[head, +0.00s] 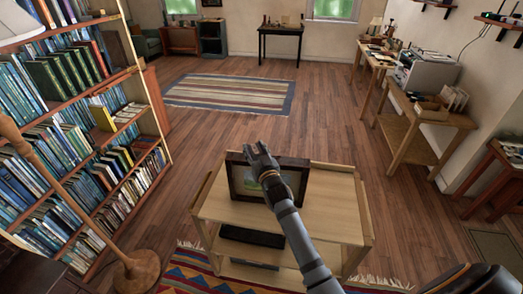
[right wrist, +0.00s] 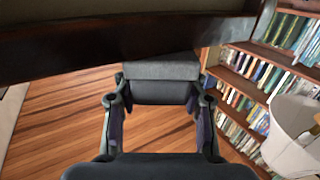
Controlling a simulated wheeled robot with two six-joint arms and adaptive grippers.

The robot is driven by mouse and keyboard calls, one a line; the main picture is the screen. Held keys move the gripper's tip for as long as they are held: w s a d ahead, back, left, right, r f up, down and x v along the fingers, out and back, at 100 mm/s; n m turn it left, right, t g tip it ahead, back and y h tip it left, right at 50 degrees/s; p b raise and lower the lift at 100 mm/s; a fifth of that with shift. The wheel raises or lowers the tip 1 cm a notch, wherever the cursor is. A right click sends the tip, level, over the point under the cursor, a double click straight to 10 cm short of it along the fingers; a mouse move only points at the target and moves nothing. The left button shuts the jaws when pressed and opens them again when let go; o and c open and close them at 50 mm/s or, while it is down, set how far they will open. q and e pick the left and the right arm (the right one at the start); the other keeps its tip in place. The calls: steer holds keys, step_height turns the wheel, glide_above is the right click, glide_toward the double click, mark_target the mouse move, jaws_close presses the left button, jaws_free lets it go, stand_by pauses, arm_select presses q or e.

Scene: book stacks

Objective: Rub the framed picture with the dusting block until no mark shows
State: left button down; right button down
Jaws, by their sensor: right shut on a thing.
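The framed picture (head: 243,184) has a dark frame and stands upright on a light wooden cart (head: 325,205). In the right wrist view, its dark frame (right wrist: 120,38) crosses the top. My right gripper (head: 260,157) is in front of the picture's upper left part and hides some of it. It is shut on the dusting block (right wrist: 160,82), a grey block between the fingers, close to the frame's edge. I cannot tell whether the block touches the picture. No mark can be made out on the small part of the picture that shows. My left gripper is out of view.
A full bookcase (head: 85,130) and a lamp base (head: 136,270) stand to the left. A wooden table with a printer (head: 425,72) runs along the right wall. The cart has a lower shelf with a dark item (head: 252,237). Open floor lies behind the cart.

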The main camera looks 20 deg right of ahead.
mark_target(244, 157)
steer(key=shift+w+a+f, duration=0.1)
steer(key=shift+w+a, duration=0.05)
steer(key=shift+a, duration=0.15)
steer(key=shift+a, duration=0.1)
steer(key=shift+w+a+b, duration=0.25)
steer(key=shift+w+a, duration=0.2)
steer(key=shift+a, duration=0.25)
steer(key=shift+w+a+b, duration=0.25)
steer(key=shift+w+a, duration=0.15)
steer(key=shift+a, duration=0.3)
step_height(244, 157, up, 6)
steer(key=p, duration=0.5)
steer(key=shift+d, duration=0.1)
step_height(244, 157, up, 3)
steer(key=p, duration=0.3)
